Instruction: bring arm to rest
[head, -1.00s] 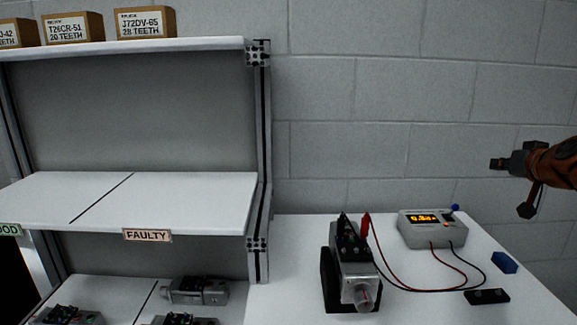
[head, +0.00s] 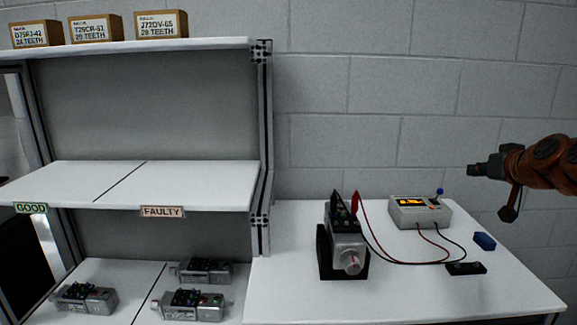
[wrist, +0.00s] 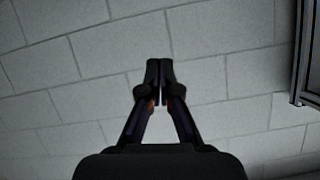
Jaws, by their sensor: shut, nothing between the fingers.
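My gripper (head: 472,171) is at the right of the head view, on my orange arm, raised above the right side of the white table. It points left and is apart from everything. In the wrist view my gripper (wrist: 158,62) has its dark fingertips together, with nothing between them and the grey block wall behind.
A servo (head: 347,246) stands in a black holder on the table (head: 400,300), red and black probes at its top. The shelf (head: 210,175) at left has several servos below.

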